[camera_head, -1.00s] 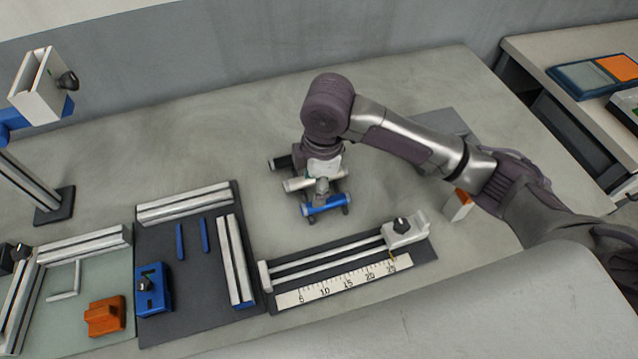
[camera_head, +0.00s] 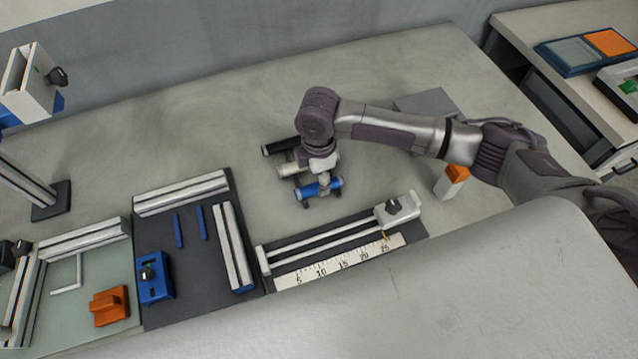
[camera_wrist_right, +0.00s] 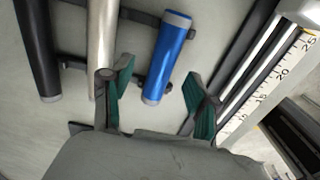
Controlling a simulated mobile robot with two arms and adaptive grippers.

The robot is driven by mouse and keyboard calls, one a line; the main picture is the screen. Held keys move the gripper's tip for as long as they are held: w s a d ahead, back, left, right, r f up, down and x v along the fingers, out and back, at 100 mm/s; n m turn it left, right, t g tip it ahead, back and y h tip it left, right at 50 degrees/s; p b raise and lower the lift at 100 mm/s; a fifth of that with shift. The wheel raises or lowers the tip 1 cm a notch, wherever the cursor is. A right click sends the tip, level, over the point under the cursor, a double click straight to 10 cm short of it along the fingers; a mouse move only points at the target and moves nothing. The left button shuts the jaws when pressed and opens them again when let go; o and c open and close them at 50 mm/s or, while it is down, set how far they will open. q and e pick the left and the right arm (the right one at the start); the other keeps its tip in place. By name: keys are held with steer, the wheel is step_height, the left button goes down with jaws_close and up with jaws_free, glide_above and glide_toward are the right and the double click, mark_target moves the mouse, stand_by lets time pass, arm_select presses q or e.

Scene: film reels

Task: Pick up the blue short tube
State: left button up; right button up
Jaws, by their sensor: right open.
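The blue short tube (camera_head: 318,188) lies on a small dark rack at the middle of the table, nearest the ruler. In the right wrist view the blue tube (camera_wrist_right: 168,58) has grey ends and lies between and just beyond my open fingers. My right gripper (camera_wrist_right: 158,100) has green finger pads, one on each side of the tube's near end, and is empty. A silver tube (camera_wrist_right: 101,45) is right beside the left finger. In the head view my right gripper (camera_head: 322,176) is over the blue tube and partly hides it. My left gripper is not in view.
A black tube (camera_head: 280,146) lies behind the silver one on the rack. A ruler fixture with rails (camera_head: 335,246) stands in front. A dark board (camera_head: 185,255) with a blue block lies to the left. An orange and white block (camera_head: 452,181) stands right, below my forearm.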

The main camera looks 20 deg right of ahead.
steer(key=shift+s+f, duration=0.1)
steer(key=shift+f, duration=1.5)
steer(key=shift+c, duration=0.4)
jaws_close()
steer(key=shift+r, duration=0.1)
